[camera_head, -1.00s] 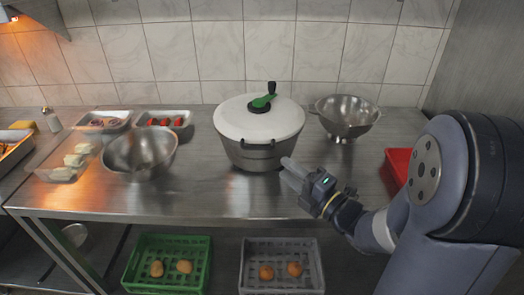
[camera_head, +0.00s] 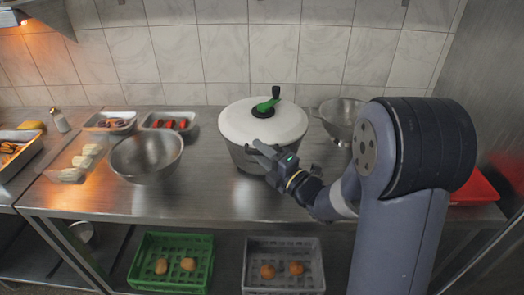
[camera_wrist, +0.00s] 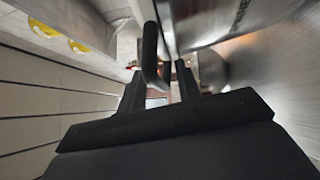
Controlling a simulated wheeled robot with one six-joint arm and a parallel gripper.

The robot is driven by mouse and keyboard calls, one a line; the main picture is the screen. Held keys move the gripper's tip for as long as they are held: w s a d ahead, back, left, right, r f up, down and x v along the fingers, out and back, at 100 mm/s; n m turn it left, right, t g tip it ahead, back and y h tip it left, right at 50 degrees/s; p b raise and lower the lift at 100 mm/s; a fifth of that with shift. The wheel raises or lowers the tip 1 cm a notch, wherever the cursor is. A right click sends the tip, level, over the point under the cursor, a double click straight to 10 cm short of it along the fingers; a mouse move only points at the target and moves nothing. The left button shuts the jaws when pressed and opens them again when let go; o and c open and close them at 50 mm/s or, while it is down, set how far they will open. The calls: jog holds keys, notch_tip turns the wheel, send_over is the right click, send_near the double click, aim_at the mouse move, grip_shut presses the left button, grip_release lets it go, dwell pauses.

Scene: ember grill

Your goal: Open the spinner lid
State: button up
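The spinner (camera_head: 238,155) is a metal pot standing upright on the steel counter. Its white lid (camera_head: 236,125) is seated on top, with a green crank (camera_head: 267,105) and a black knob (camera_head: 276,91). My gripper (camera_head: 258,150) is at the front right of the pot, just below the lid rim, and covers the front side handle in the head view. In the wrist view my gripper (camera_wrist: 160,88) has its dark fingers apart. A dark bar, likely the side handle (camera_wrist: 150,50), shows between or just beyond them; I cannot tell if they touch it.
Food trays (camera_head: 110,122) line the back left. A red container (camera_head: 476,188) is at right. Green (camera_head: 148,270) and grey crates (camera_head: 283,281) sit below.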

jog(key=shift+c, duration=0.4)
grip_shut()
